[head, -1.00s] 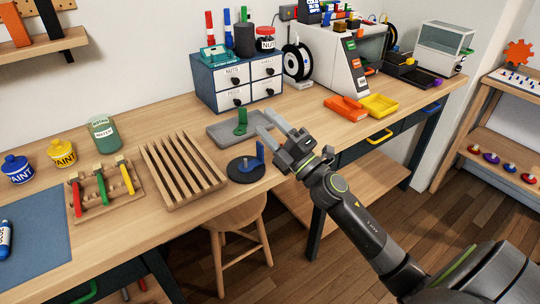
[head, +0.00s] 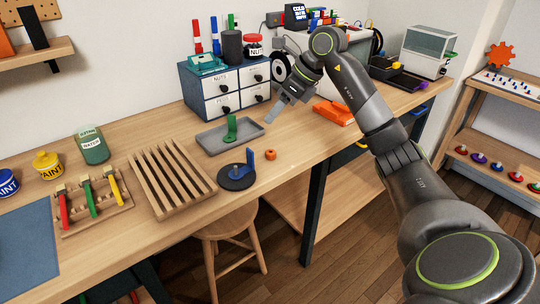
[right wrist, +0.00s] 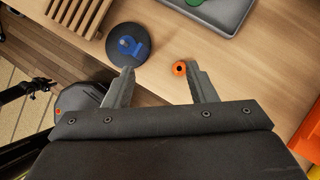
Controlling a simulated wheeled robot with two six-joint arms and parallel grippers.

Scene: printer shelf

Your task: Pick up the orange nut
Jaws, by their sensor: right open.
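The orange nut (head: 271,155) lies on the wooden bench top, right of the round dark base with a blue upright (head: 238,176). My right gripper (head: 283,110) is open and empty, in the air above and behind the nut in the head view. In the right wrist view the nut (right wrist: 179,68) shows between the spread fingertips of this gripper (right wrist: 160,69), close to the right fingertip and apart from the jaws as far as I can tell. My left gripper is not seen in the head view.
A grey tray with a green upright (head: 231,131) stands behind the nut, and a slatted wooden rack (head: 172,178) stands to the left. A drawer cabinet (head: 226,90) is at the back. An orange tray (head: 334,113) lies to the right. The bench's front edge is near the nut.

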